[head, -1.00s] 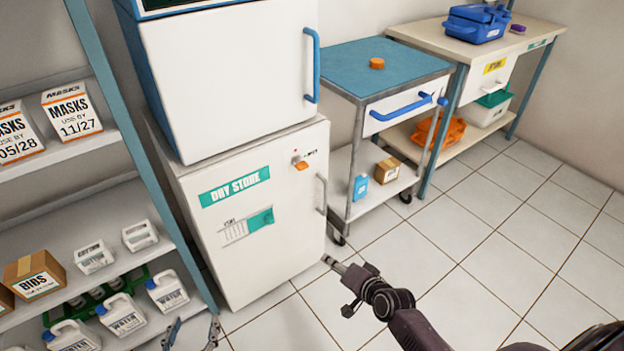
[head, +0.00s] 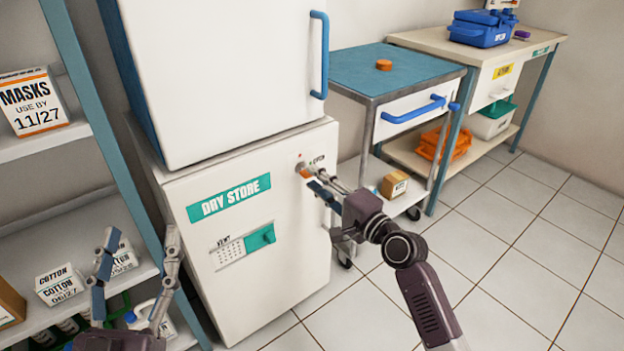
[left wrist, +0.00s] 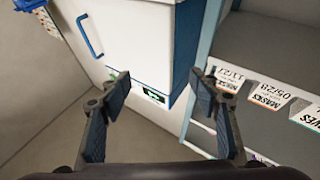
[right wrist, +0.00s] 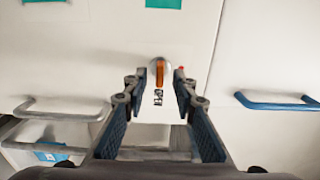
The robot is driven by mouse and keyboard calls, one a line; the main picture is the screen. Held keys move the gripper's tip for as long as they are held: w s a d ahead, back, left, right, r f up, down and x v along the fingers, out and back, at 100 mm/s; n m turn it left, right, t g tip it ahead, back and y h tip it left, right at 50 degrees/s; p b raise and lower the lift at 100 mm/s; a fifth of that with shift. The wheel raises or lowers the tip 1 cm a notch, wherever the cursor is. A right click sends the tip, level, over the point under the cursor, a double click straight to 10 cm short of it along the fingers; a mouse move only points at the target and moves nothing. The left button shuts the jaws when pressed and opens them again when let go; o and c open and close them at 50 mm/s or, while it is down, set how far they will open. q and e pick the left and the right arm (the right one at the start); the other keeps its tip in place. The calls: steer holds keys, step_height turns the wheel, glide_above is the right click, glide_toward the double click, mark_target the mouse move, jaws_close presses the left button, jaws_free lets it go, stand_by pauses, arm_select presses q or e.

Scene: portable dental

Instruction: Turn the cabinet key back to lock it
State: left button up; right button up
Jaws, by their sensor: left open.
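The white "DRY STORE" cabinet (head: 290,265) has its door shut. Its orange key (head: 305,172) sits in the lock near the door's upper right corner, partly hidden by my gripper in the head view. My left gripper (head: 138,240) is open and empty by the shelves.
A shelf rack (head: 75,190) with boxes and jugs stands left. A larger white cabinet (head: 220,80) sits above the dry store. A blue-topped trolley (head: 400,72) stands close on the right. Tiled floor (head: 510,250) is free at the front right.

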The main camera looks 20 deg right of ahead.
mark_target(306, 172)
arm_select(q)
steer(key=shift+s+r+t, duration=0.35)
steer(key=shift+r+t, duration=0.05)
steer(key=shift+r, duration=0.25)
steer(key=shift+s+r+t, duration=0.3)
steer(key=shift+r+t, duration=0.1)
steer(key=shift+r, duration=0.2)
arm_select(e)
steer(key=shift+x, duration=1.15)
steer(key=shift+c, duration=0.4)
jaws_close()
